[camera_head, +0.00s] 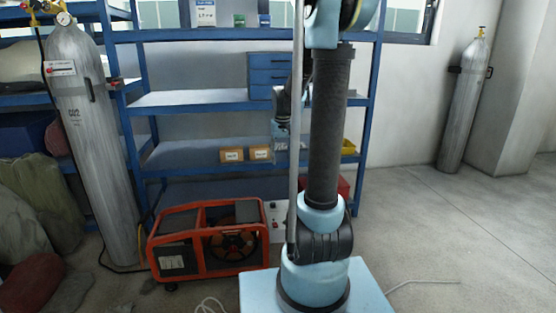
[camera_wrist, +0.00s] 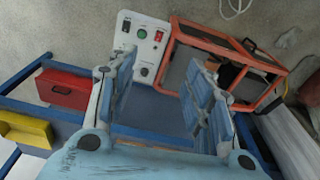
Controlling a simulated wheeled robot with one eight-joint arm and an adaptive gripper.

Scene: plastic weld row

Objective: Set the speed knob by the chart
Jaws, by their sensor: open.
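The panel (camera_head: 274,222) is partly hidden behind my arm in the head view, on the right of the orange-framed machine. A white printed card (camera_head: 202,13) stands on the upper shelf; I cannot tell whether it is the chart. My gripper (camera_wrist: 162,65) is open and empty. Its left finger overlaps the panel in the picture; I see no contact.
The orange-framed machine (camera_head: 208,243) stands on the floor before the blue shelving (camera_head: 190,101). A grey gas cylinder (camera_head: 92,140) is at left, another (camera_head: 462,110) at right. A red box (camera_wrist: 64,88) and yellow bin (camera_wrist: 25,130) are nearby. Floor at right is mostly clear.

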